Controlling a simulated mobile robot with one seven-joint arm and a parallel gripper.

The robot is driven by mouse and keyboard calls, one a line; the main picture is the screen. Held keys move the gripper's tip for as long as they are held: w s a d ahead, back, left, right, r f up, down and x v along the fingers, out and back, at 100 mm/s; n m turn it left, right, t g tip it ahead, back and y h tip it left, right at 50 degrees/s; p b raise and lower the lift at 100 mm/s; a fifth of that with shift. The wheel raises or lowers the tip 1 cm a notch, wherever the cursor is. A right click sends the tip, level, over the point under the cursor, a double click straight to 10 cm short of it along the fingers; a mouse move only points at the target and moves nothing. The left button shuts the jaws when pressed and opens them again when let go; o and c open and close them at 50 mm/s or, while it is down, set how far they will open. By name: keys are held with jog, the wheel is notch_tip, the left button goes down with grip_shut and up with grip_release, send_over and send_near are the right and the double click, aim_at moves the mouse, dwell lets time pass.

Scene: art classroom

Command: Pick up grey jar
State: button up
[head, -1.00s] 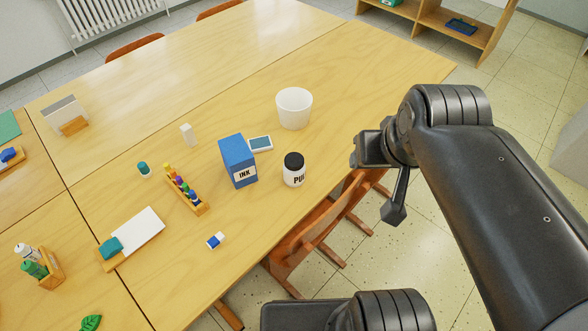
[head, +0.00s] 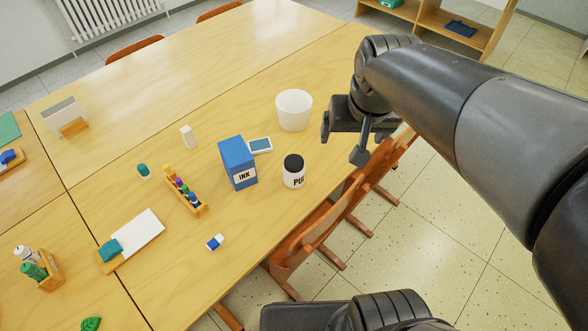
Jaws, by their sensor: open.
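The only jar I can make out is a small whitish one (head: 294,172) with a black lid and dark letters on its label, of which "PU" can be read. It stands upright on the wooden table near its right edge, beside a blue ink box. No plainly grey jar shows. My gripper (head: 343,139) is open and empty, up and to the right of the jar and apart from it, by the table's right edge.
A blue ink box (head: 238,163) stands just left of the jar. A white cup (head: 294,110) stands behind it, and a small flat device (head: 260,146) lies between. A rack of colored pieces (head: 184,191) is farther left. Chairs (head: 310,235) line the table's right edge.

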jog(key=w+a+f+g, duration=0.2)
jog(key=w+a+f, duration=0.3)
jog(key=w+f, duration=0.3)
jog(key=g, duration=0.2)
send_over(294, 161)
notch_tip(294, 161, down, 9)
jog(key=shift+w+f, duration=0.1)
jog(key=shift+f, duration=0.1)
jog(key=shift+a+f, duration=0.1)
jog(key=shift+f, duration=0.25)
notch_tip(294, 161, down, 5)
jog(key=shift+r, duration=0.15)
jog(key=shift+f, duration=2.95)
jog(key=shift+c, duration=0.3)
jog(key=c, duration=1.2)
